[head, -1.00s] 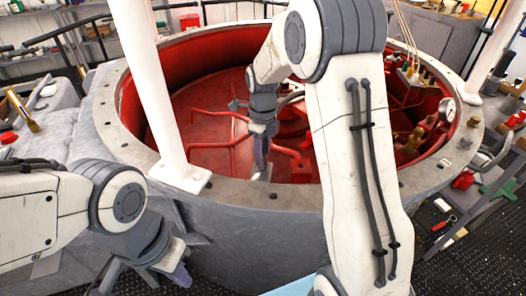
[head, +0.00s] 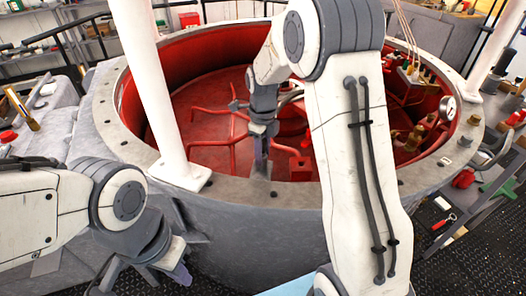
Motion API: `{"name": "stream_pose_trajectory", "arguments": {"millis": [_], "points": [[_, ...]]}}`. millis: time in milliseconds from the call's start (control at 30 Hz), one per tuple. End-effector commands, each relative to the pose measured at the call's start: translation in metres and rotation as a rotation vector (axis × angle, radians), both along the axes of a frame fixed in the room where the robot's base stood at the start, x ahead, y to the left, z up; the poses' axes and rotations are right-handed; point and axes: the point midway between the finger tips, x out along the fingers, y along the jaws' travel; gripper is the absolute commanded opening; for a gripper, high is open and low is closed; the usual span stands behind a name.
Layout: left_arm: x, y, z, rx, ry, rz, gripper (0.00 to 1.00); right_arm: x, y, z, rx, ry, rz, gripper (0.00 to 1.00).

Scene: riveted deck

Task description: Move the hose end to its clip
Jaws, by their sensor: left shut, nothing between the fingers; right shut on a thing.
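My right gripper (head: 262,150) hangs inside the round red-lined opening, close to its near rim. It is shut on a small grey piece (head: 262,172), which I take to be the hose end; it is small and partly covered by the fingers. My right arm hides much of the opening's right half. I cannot make out the clip. My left gripper (head: 178,274) is shut and empty outside the opening, low at the left, in front of the grey outer wall.
The grey flanged rim (head: 240,190) rings the opening. A white post (head: 153,95) stands on the rim just left of my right gripper. Red pipes (head: 215,143) run along the red floor. Brass fittings (head: 414,140) and a gauge (head: 447,107) sit at the right.

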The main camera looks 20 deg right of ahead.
Motion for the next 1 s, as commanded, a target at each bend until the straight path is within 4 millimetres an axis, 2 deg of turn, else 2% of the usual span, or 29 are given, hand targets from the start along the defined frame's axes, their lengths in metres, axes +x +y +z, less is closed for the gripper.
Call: {"name": "stream_pose_trajectory", "arguments": {"millis": [67, 100, 167, 467, 567, 667, 1000], "points": [[0.0, 0.0, 0.0, 0.0, 0.0, 0.0, 0.0, 0.0, 0.0, -0.002, 0.0, 0.0, 0.0, 0.0], [0.0, 0.0, 0.0, 0.0, 0.0, 0.0, 0.0, 0.0, 0.0, -0.002, 0.0, -0.001, 0.0, 0.49], [0.0, 0.0, 0.0, 0.0, 0.0, 0.0, 0.0, 0.0, 0.0, -0.001, 0.001, -0.001, 0.0, 0.72], [0.0, 0.0, 0.0, 0.0, 0.0, 0.0, 0.0, 0.0, 0.0, -0.001, 0.0, 0.0, 0.0, 0.72], [0.0, 0.0, 0.001, 0.0, 0.0, 0.0, 0.0, 0.0, 0.0, 0.005, 0.0, -0.001, 0.0, 0.72], [0.0, 0.0, 0.003, 0.0, 0.0, 0.0, 0.0, 0.001, 0.0, 0.019, 0.0, -0.004, 0.0, 0.72], [0.0, 0.0, 0.01, 0.0, 0.0, 0.0, 0.0, 0.001, 0.0, 0.084, 0.0, -0.004, 0.0, 0.72]]}}
